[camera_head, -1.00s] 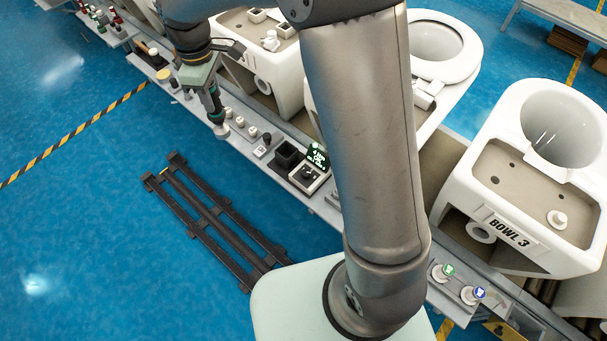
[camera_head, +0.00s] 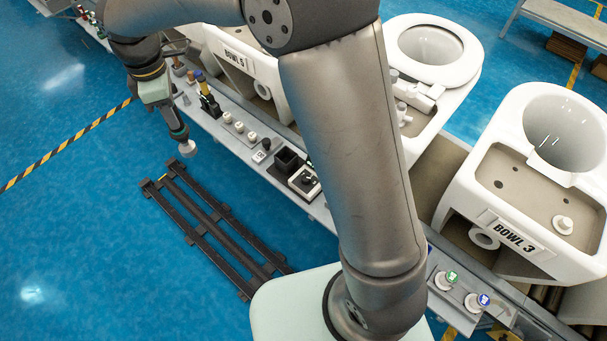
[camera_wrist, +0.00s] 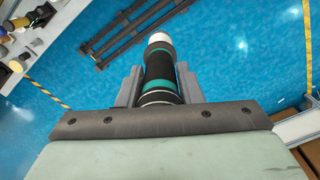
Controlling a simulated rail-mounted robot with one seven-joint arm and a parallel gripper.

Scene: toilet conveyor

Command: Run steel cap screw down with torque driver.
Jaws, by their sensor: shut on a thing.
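My gripper (camera_wrist: 158,85) is shut on a black cylindrical tool with teal bands and a white rounded end (camera_wrist: 160,50). In the head view, this held tool (camera_head: 180,130) points downward, with its white end over the blue floor, left of the long grey ledge. I cannot tell for sure whether it is the torque driver. Another tool with a yellow and blue handle (camera_head: 203,86) stands upright in a black holder on the ledge. I cannot make out a steel cap screw in either view.
The ledge (camera_head: 232,147) carries several white knobs, a black open box (camera_head: 288,159) and a dial box (camera_head: 304,181). White toilet bowls, including BOWL 3 (camera_head: 520,205), stand behind it. A dark slatted rack (camera_head: 215,232) lies on the floor, which is otherwise clear at left.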

